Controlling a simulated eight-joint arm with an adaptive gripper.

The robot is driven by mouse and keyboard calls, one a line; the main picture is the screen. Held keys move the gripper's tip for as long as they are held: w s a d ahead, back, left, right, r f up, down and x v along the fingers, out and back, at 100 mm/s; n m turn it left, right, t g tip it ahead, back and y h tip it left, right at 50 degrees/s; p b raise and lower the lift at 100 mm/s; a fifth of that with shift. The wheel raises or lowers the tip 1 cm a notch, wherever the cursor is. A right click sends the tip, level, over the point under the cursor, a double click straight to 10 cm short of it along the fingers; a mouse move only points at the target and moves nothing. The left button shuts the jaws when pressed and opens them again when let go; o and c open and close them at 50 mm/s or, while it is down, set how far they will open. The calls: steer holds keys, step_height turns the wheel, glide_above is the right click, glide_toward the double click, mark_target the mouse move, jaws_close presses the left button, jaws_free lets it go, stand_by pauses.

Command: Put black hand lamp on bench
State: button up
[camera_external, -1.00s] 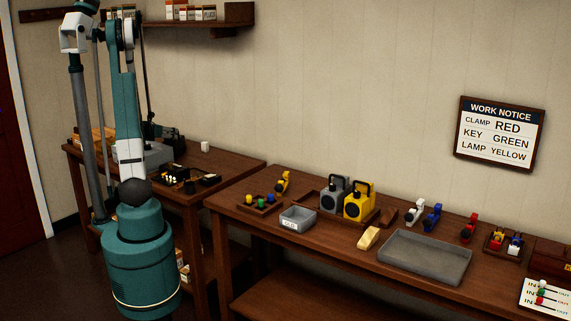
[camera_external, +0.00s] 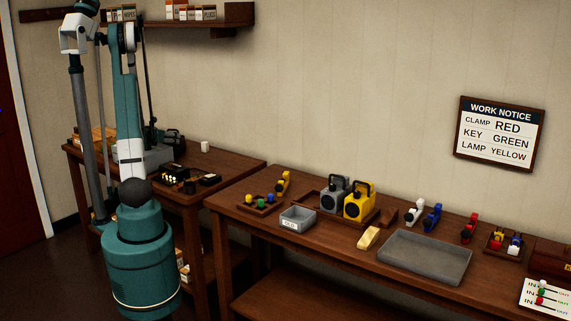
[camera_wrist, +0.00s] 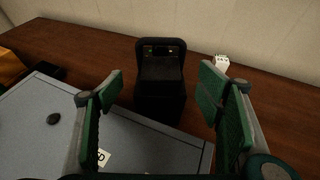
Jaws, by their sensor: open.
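A black hand lamp (camera_wrist: 160,75) with a handle on top stands in the wrist view, upright, behind a grey box (camera_wrist: 40,120). My gripper (camera_wrist: 161,82) is open, with one green-padded finger to the left of the lamp and one to the right. Gaps show between the pads and the lamp; I cannot tell how far down its sides they reach. In the external view the gripper area is small and dark behind the grey box (camera_external: 157,156) on the left table. The bench (camera_external: 325,248) on the right carries a grey lamp (camera_external: 333,199) and a yellow lamp (camera_external: 358,203).
A small white object (camera_wrist: 222,62) stands behind the right finger. The bench also holds a small grey bin (camera_external: 297,220), a large grey tray (camera_external: 425,258), a yellow block (camera_external: 368,239) and several coloured clamps. The wall notice (camera_external: 499,134) reads clamp red, key green, lamp yellow.

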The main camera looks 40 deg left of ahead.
steer(key=shift+w+a+f, duration=0.15)
steer(key=shift+w, duration=0.2)
steer(key=shift+b+x, duration=0.75)
steer(key=shift+x, duration=1.85)
steer(key=c, duration=1.7)
steer(key=shift+c, duration=0.2)
step_height(320, 180, up, 10)
steer(key=p, duration=0.2)
steer(key=shift+p, duration=0.35)
